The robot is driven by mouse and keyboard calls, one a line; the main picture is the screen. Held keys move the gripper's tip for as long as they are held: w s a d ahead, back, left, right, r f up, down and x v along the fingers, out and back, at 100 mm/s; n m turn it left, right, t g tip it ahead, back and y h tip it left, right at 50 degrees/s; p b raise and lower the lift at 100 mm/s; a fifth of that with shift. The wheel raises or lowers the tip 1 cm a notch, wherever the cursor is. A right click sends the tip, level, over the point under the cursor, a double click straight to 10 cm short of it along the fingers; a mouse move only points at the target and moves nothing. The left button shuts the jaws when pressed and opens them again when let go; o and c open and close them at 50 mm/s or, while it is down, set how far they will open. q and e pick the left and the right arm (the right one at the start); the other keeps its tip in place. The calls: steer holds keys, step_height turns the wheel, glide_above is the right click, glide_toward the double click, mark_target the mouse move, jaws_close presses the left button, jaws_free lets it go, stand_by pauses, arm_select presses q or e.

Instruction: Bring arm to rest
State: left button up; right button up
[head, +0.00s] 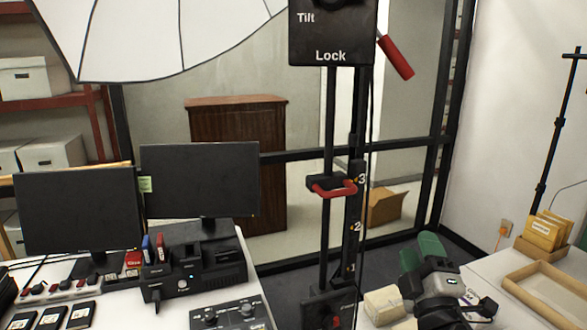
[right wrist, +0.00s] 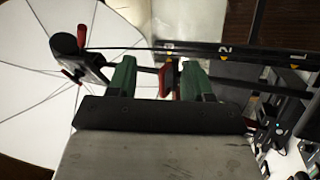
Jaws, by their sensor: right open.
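My right gripper (head: 430,246) shows at the lower right of the head view, with green fingers pointing away from me, beside the right-hand table. In the right wrist view its two green fingers (right wrist: 158,78) stand apart with nothing held between them. A black upright stand (head: 342,130) with red handles and the numbers 1, 2 and 3 is to its left in the head view. A red part of the stand shows beyond the fingers in the right wrist view. My left gripper is not in view.
A white table (head: 225,298) at the left holds two monitors (head: 200,180), a black dock and a control box. A wooden tray (head: 548,292) and yellow envelopes (head: 547,230) are on the right table. A white umbrella (head: 165,35) hangs at the upper left.

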steer(key=s+d+f+m+g+h, duration=0.1)
steer(key=s+f+m+g, duration=0.2)
steer(key=f, duration=0.4)
steer(key=s+d+f+m+g+h, duration=0.1)
steer(key=s+f+m+g+h, duration=0.1)
steer(key=f+m+g, duration=0.3)
steer(key=s+a+f+m+g+y, duration=0.2)
steer(key=s+f+g, duration=0.4)
steer(key=s+f, duration=0.45)
steer(key=s+a+f+m+g+y, duration=0.15)
steer(key=s+f+g, duration=0.5)
steer(key=s, duration=0.75)
step_height(320, 180, down, 29)
steer(key=s, duration=0.2)
steer(key=s+d+f+g, duration=0.1)
steer(key=s+d+f, duration=0.2)
steer(key=s+f, duration=1.1)
steer(key=shift+s+f, duration=0.3)
steer(key=shift+s, duration=0.35)
steer(key=shift+m, duration=0.25)
